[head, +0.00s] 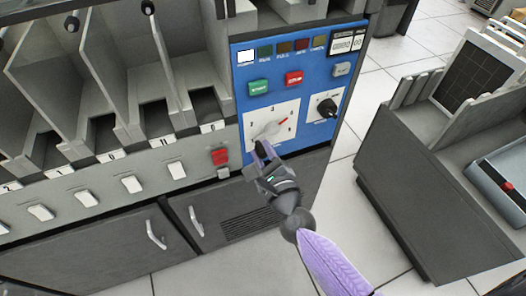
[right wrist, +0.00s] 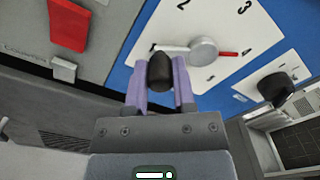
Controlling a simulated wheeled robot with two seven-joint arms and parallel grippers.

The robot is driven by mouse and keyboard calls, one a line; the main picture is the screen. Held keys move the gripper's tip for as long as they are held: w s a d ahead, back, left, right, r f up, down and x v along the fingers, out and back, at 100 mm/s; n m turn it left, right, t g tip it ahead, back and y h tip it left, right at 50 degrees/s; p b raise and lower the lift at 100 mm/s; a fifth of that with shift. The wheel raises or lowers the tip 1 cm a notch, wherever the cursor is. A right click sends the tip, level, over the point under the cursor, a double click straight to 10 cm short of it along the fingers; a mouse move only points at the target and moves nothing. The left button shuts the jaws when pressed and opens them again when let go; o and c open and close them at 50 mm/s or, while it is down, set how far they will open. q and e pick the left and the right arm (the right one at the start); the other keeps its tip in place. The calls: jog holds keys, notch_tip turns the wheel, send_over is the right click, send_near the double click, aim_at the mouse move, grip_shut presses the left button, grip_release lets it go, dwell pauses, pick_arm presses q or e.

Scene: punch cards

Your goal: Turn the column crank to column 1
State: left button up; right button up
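The column crank (head: 268,132) sits on a white dial plate on the blue panel, below the green and red buttons. In the right wrist view, its silver hub (right wrist: 203,50) carries a red pointer (right wrist: 228,53) that lies close to the 4. Its handle reaches the other way, beside the 1, and ends in a black knob (right wrist: 160,72). My right gripper (head: 262,150) is at the dial's lower left. In the wrist view, its purple fingers (right wrist: 160,85) lie along both sides of the knob and appear closed on it. My left gripper is out of view.
A second black rotary knob (head: 327,107) is right of the dial. A red switch (head: 220,157) is to its left. Green (head: 258,87) and red (head: 294,78) buttons sit above. Card bins (head: 150,120) line the left; a grey cabinet (head: 425,175) stands right across open floor.

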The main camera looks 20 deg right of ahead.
grip_shut()
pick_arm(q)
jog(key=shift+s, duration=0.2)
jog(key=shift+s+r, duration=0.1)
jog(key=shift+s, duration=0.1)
